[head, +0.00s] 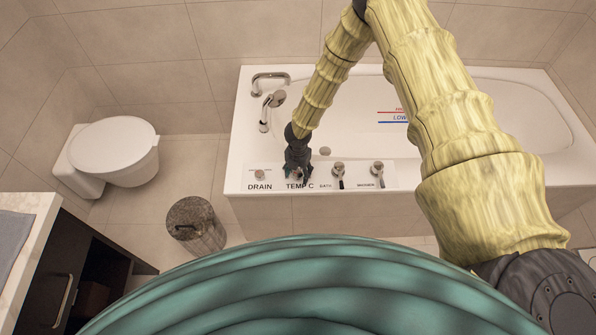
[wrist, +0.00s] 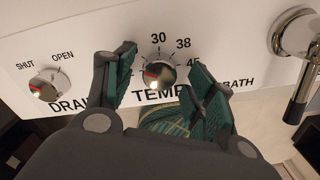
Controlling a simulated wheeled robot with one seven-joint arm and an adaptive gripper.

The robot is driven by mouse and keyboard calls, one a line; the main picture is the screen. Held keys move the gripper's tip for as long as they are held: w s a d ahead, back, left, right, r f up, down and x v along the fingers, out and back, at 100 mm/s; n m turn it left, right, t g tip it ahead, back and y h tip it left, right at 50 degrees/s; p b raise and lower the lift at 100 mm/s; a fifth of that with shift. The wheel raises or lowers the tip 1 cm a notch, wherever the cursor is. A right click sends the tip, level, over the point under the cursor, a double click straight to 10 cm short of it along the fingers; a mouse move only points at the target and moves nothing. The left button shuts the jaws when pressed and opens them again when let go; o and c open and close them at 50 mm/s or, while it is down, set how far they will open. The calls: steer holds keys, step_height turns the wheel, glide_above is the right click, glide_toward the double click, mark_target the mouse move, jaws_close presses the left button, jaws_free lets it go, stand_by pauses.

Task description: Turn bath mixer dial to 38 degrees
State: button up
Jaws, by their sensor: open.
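The bath mixer dial (wrist: 158,76) is a round chrome knob with a red pointer line, set on the white panel above the label TEMP. Its pointer aims to the left, away from the 30 and 38 marks at the top and upper right. My gripper (wrist: 165,82) is open, with one green-padded finger on each side of the dial; I cannot tell whether either finger touches it. In the head view my gripper (head: 298,170) is at the TEMP C label and hides most of the dial.
The drain knob (wrist: 47,85) is left of the dial, and a chrome bath lever (wrist: 298,40) is to its right. In the head view, a shower lever (head: 377,170) stands farther right, and a tap (head: 270,82) and hand shower (head: 272,103) stand behind on the tub rim (head: 243,130).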

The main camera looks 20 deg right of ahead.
stand_by(0.3)
steer(key=c, duration=1.1)
steer(key=shift+o, duration=0.2)
steer(key=shift+f, duration=0.1)
